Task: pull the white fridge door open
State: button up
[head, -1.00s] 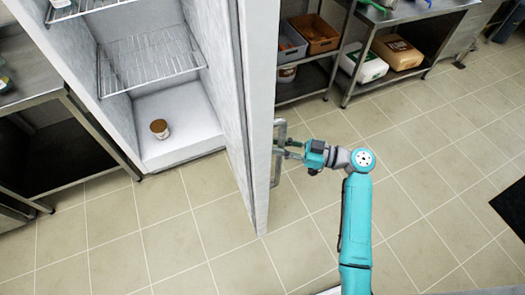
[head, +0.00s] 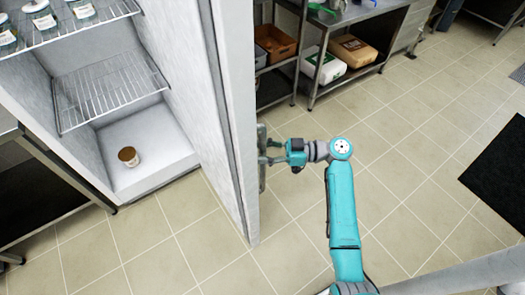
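The white fridge door (head: 232,115) stands wide open, seen almost edge-on to the right of the fridge's lit interior. Its grey handle (head: 262,175) is on the door's right-hand face. My gripper (head: 268,152) is at this handle, with its two dark fingers spread apart and a gap between them. The fingertips are at or very close to the handle; I cannot tell whether they touch it. The fridge inside (head: 150,160) shows wire shelves and a small brown-topped tub (head: 128,157) on its floor.
A steel rack with an orange-brown crate (head: 276,44) and a bench with sacks (head: 355,50) stand behind the door. A dark mat (head: 497,175) lies at the right. The tiled floor (head: 420,130) between is clear. A steel table (head: 40,165) is at the left.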

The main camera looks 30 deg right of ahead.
jog(key=v, duration=1.2)
dwell(0.6)
